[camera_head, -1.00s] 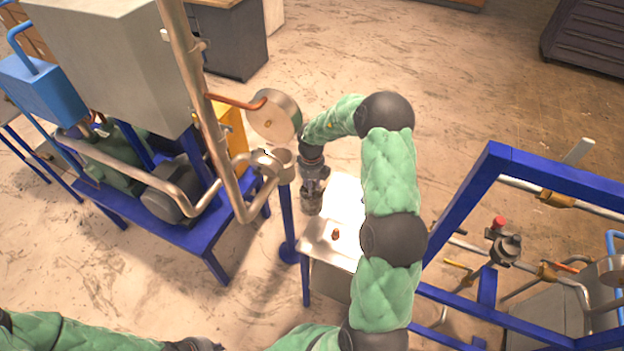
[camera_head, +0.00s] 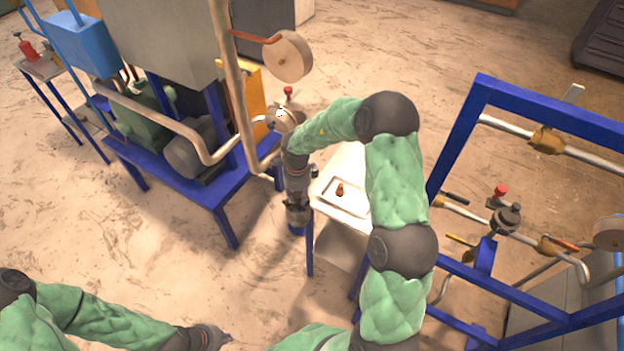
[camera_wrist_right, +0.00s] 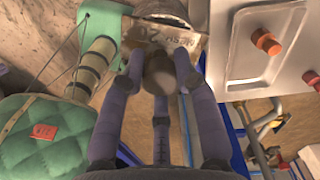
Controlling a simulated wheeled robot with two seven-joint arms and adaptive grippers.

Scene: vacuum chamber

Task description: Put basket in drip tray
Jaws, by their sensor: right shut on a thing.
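A grey metal piece marked "MESH 20", which looks like the basket (camera_wrist_right: 188,47), is held between the fingers of my right gripper (camera_wrist_right: 155,70) in the right wrist view. In the head view my right gripper (camera_head: 297,214) points down just left of the white-topped stand, and the basket is mostly hidden there. The shallow metal tray, apparently the drip tray (camera_head: 328,199), lies on the stand with an orange knob-like piece in it. It also shows in the right wrist view (camera_wrist_right: 245,65), to the right of the basket, apart from it. My left gripper (camera_head: 212,338) is low at the left, its fingers unclear.
A blue-framed pump bench (camera_head: 180,180) with bent pipes stands left of my right gripper. A round metal disc (camera_head: 287,56) is behind it. A blue pipe frame (camera_head: 455,150) with valves stands right of the stand. Open floor lies in front of the bench.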

